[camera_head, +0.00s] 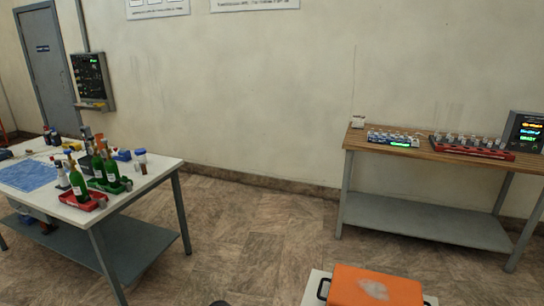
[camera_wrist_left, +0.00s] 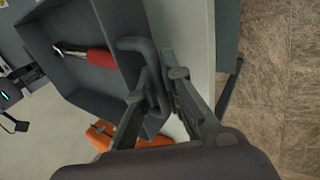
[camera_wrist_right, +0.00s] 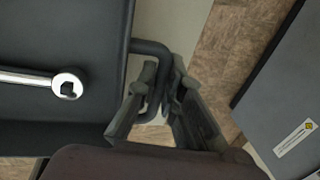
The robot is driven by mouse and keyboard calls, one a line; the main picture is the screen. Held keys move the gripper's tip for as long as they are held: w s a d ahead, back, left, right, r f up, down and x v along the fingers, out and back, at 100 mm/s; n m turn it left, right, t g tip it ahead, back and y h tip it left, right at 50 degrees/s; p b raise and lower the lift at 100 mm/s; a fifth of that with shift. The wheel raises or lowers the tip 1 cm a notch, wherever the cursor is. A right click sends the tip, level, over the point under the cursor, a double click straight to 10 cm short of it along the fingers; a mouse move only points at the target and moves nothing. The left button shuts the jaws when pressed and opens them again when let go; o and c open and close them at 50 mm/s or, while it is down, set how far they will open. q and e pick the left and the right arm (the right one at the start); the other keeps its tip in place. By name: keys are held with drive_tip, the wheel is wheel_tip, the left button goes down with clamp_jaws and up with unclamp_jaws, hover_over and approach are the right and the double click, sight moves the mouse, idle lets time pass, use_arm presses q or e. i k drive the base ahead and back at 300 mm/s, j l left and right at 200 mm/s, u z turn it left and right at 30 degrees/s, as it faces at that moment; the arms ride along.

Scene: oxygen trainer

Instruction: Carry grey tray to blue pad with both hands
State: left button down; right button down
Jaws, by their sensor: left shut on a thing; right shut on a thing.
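The grey tray shows in the left wrist view (camera_wrist_left: 85,80) and in the right wrist view (camera_wrist_right: 60,110). A tool with a red grip (camera_wrist_left: 100,57) lies in it, and a metal wrench end (camera_wrist_right: 66,84) shows in the right wrist view. My left gripper (camera_wrist_left: 166,88) is shut on a dark bar handle at one side of the tray. My right gripper (camera_wrist_right: 160,78) is shut on another such handle. The head view shows neither gripper clearly, nor the tray. A blue pad (camera_head: 28,175) lies flat on the white table at the left.
The white table (camera_head: 150,172) also holds green bottles (camera_head: 104,166) in red and green trays. An orange-topped case (camera_head: 375,287) sits on a pale surface at the bottom. A wooden bench (camera_head: 430,155) with vial racks stands at the right. Floor between table and bench is clear.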

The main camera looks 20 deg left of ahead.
sight(29, 173)
drive_tip(key=k+j, duration=0.1)
drive_tip(key=j, duration=0.3)
drive_tip(key=k+j, duration=0.1)
drive_tip(key=j, duration=0.25)
drive_tip(key=k+j, duration=0.1)
drive_tip(key=j, duration=0.3)
drive_tip(key=k+j, duration=0.1)
drive_tip(key=j, duration=1.9)
drive_tip(key=i+j, duration=0.1)
drive_tip(key=j, duration=4.7)
drive_tip(key=i+j, duration=0.1)
drive_tip(key=j, duration=0.3)
drive_tip(key=i+j, duration=0.1)
drive_tip(key=j, duration=0.3)
drive_tip(key=i+j, duration=0.1)
drive_tip(key=j, duration=0.3)
drive_tip(key=i+j, duration=0.1)
drive_tip(key=j, duration=0.25)
drive_tip(key=i+j, duration=0.25)
drive_tip(key=j, duration=0.15)
drive_tip(key=i+j, duration=0.35)
drive_tip(key=i, duration=0.95)
drive_tip(key=l+z, duration=0.05)
